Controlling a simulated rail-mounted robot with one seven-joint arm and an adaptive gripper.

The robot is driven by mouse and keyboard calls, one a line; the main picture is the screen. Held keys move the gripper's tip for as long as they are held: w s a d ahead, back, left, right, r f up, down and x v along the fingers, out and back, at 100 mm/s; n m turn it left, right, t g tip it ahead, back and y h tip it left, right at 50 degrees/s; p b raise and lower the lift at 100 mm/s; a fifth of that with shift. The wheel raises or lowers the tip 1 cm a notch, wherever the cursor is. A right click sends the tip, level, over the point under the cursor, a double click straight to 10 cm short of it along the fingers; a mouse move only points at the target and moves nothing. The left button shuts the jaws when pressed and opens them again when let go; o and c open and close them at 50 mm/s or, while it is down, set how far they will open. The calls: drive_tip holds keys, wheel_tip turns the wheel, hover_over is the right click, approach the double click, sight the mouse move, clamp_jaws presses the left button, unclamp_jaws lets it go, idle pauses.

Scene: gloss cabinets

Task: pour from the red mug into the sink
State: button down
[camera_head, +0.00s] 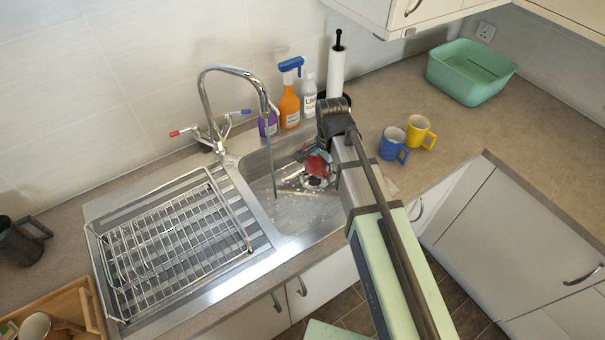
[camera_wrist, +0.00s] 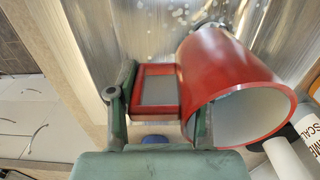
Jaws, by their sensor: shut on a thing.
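The red mug (camera_wrist: 225,85) is in my gripper (camera_wrist: 158,105). The fingers are on both sides of its square handle. In the wrist view its mouth faces the camera, toward the lower right, and the inside looks white. In the head view only a small part of the red mug (camera_head: 318,163) shows beside my arm, above the sink (camera_head: 300,215); its exact tilt is hard to tell there. The sink basin is steel, with pale specks on its floor. No liquid leaving the mug is visible. My arm hides the basin's right part.
A curved tap (camera_head: 235,70) arches over the basin, with a thin line below its spout. An orange spray bottle (camera_head: 289,108), a white bottle (camera_head: 309,95) and a paper roll (camera_head: 336,72) stand behind. A wire rack (camera_head: 170,240) is left; blue (camera_head: 392,146) and yellow (camera_head: 418,131) mugs are right.

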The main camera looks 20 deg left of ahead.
drive_tip(key=s+a+f+m+p, duration=0.1)
drive_tip(key=s+a+m, duration=0.1)
drive_tip(key=s+a, duration=0.3)
drive_tip(key=s+a+m, duration=0.2)
drive_tip(key=s+a, duration=0.3)
drive_tip(key=a, duration=0.6)
drive_tip(key=shift+a+f+m+p, duration=0.25)
drive_tip(key=shift+f+m+p, duration=0.05)
drive_tip(key=shift+f+p, duration=0.1)
drive_tip(key=shift+s, duration=0.1)
drive_tip(key=w+d+g+y+b, duration=0.1)
drive_tip(key=y+b, duration=0.1)
drive_tip(key=b, duration=0.1)
drive_tip(key=d+g+y+b, duration=0.2)
drive_tip(key=y+b, duration=0.1)
drive_tip(key=b, duration=0.1)
drive_tip(key=w+d+g+y+b, duration=0.1)
drive_tip(key=y+b, duration=0.1)
drive_tip(key=b, duration=0.2)
drive_tip(key=shift+w+d+r+g+y, duration=0.2)
drive_tip(key=shift+w+r+g+y, duration=0.1)
drive_tip(key=shift+w+y, duration=0.1)
